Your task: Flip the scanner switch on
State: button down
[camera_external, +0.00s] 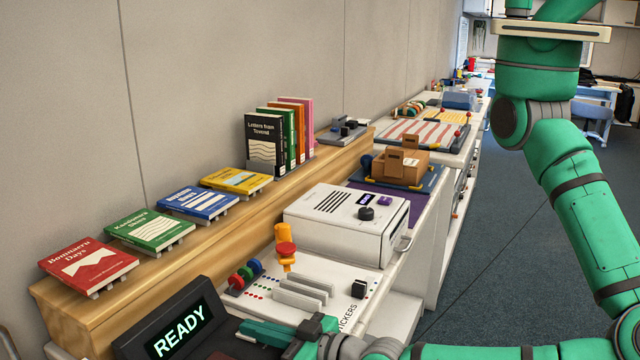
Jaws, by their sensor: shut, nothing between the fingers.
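A black device with a green lit "READY" display (180,332) stands at the bottom left; it may be the scanner. My gripper (246,331) is shut and empty, low at the bottom of the view. Its fingers point left, just right of the display and over a dark surface. I cannot tell whether they touch anything. No scanner switch can be clearly made out; that part of the device lies partly behind my gripper or past the frame's lower edge.
A white sticker board (345,272) with rings, pegs and a black block lies behind my gripper. A white box with a knob (366,213) stands beyond it. A wooden shelf (190,262) with books runs along the wall.

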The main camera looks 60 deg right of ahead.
jog(key=shift+r, duration=0.1)
jog(key=r, duration=0.1)
jog(key=s+r, duration=0.1)
jog(key=r, duration=0.1)
jog(key=s+r, duration=0.1)
jog(key=shift+s+r, duration=0.1)
jog(key=shift+r, duration=0.15)
jog(key=s, duration=0.8)
jog(key=shift+s+r, duration=0.3)
jog(key=shift+r, duration=0.1)
jog(key=s+d+f, duration=0.3)
jog(key=s+d, duration=0.1)
jog(key=d, duration=0.3)
jog(key=s+d+f+g, duration=0.1)
jog(key=s+d+f, duration=0.2)
jog(key=d, duration=0.5)
jog(key=s+d+f, duration=0.3)
jog(key=s+d, duration=0.2)
jog(key=d, duration=0.3)
jog(key=shift+s+d+n+g, duration=0.25)
jog(key=shift+s+n+g, duration=0.05)
jog(key=shift+g, duration=0.1)
jog(key=shift+f, duration=0.1)
